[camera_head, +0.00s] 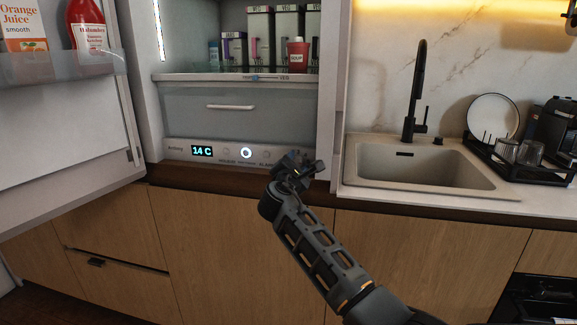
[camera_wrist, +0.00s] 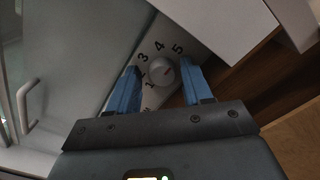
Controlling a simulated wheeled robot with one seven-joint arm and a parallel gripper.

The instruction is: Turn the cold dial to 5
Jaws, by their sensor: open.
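The cold dial (camera_wrist: 161,71) is a round pale knob in the wrist view, with the numbers 1 to 5 around it. A small reddish mark on its face points roughly right, below the 5. My gripper (camera_wrist: 160,67) is open, its two blue fingers on either side of the dial with small gaps visible; contact cannot be told. In the head view my gripper (camera_head: 303,165) is at the right end of the fridge's control panel (camera_head: 180,154), which has a lit display (camera_head: 202,151) reading 14 C. My gripper may hide part of the panel there.
The fridge door (camera_head: 70,130) stands open at left, with juice and a ketchup bottle (camera_head: 88,30) in its rack. A drawer (camera_head: 225,110) is above the panel. A sink (camera_head: 430,170) and a dish rack (camera_head: 515,160) are at right. Wooden cabinets lie below.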

